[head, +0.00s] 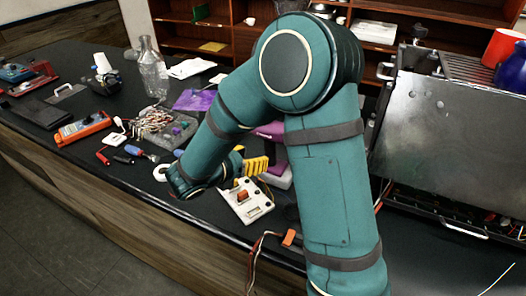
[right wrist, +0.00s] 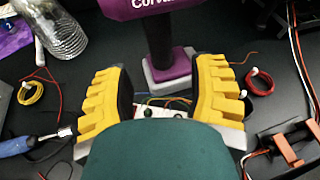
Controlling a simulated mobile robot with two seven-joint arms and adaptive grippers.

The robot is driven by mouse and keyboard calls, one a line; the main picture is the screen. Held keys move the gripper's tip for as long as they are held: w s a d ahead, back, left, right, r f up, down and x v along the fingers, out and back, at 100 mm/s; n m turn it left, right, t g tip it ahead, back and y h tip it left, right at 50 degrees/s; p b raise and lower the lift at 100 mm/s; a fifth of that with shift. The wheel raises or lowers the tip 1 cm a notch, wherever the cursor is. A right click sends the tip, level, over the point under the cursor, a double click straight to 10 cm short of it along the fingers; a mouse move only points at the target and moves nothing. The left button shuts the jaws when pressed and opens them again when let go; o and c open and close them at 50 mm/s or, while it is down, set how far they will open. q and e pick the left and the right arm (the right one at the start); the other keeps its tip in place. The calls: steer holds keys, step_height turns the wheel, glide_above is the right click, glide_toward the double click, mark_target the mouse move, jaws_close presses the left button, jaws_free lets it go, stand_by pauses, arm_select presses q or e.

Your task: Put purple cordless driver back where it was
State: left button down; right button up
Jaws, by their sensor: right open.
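The purple cordless driver (right wrist: 165,62) stands upright on the dark counter in the right wrist view, its purple body at the top edge, a dark grip below it and a purple and grey base. In the head view its purple parts (head: 270,130) show partly behind my right arm. My right gripper (right wrist: 162,72) is open, its yellow fingers pointing toward the driver. The grip appears just beyond and between the fingertips, with gaps on both sides; contact is not visible. The gripper's yellow fingers also show in the head view (head: 254,166). My left gripper is not in view.
A white switch panel (head: 240,208) lies below the right gripper. A blue-handled screwdriver (right wrist: 30,145), wire coils (right wrist: 260,82) and a glass flask (head: 150,75) are nearby. A metal brewer (head: 440,130) stands at right. The counter's front edge is close.

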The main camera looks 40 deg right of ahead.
steer(key=v, duration=0.3)
steer(key=shift+s+a+r, duration=0.1)
steer(key=shift+a, duration=0.2)
steer(key=shift+a, duration=0.1)
